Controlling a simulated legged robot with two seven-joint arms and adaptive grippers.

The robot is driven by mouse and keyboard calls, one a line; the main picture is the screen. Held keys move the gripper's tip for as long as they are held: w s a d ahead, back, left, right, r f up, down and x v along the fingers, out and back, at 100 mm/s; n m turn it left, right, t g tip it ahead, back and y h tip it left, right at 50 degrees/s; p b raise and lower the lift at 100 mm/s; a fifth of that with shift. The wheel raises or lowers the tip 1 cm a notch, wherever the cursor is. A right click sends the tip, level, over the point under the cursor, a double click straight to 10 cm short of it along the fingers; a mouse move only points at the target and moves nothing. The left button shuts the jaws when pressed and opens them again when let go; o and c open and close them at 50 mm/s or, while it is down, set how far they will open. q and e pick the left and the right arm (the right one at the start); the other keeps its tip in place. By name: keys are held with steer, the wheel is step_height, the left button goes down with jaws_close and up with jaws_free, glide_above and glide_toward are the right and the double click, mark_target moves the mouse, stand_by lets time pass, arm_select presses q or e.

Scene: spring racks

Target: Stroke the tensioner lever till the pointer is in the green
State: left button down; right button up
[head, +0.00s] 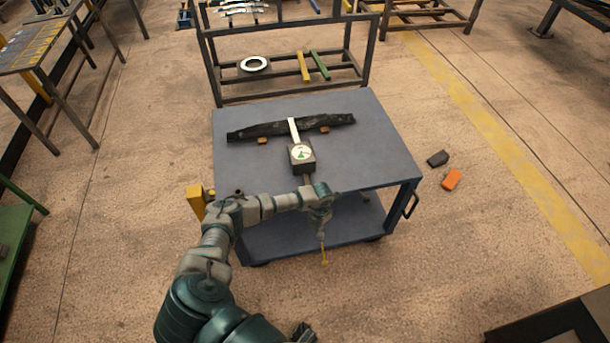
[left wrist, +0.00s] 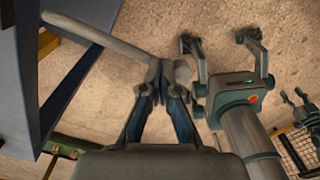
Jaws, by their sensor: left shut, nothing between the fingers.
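The tensioner with its round white-and-green gauge (head: 302,154) stands on the blue-grey cart (head: 375,150), below a dark leaf spring (head: 275,129). The pointer is too small to read against the green. In the left wrist view the gripper (left wrist: 165,80) is shut and empty. A grey bar (left wrist: 95,38) runs to its fingertips; I cannot tell whether they touch. My right gripper (left wrist: 225,47) is open and empty, apart from the left one.
A yellow post (head: 196,201) stands at the cart's front left corner. A rack (head: 290,95) is behind the cart. An orange block (head: 452,179) and a dark block (head: 437,158) lie on the floor to the right. The floor in front is mostly clear.

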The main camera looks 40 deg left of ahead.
arm_select(q)
step_height(320, 180, up, 3)
steer(key=shift+f+p, duration=0.1)
steer(key=shift+p, duration=0.9)
step_height(320, 180, up, 2)
steer(key=shift+r+p, duration=0.2)
steer(key=shift+p, duration=0.75)
arm_select(e)
steer(key=s+d, duration=0.2)
steer(key=s, duration=0.6)
arm_select(q)
step_height(320, 180, up, 8)
steer(key=p, duration=0.6)
arm_select(e)
step_height(320, 180, up, 5)
steer(key=shift+a+r, duration=0.1)
steer(key=shift+r, duration=0.1)
arm_select(q)
steer(key=shift+f, duration=0.15)
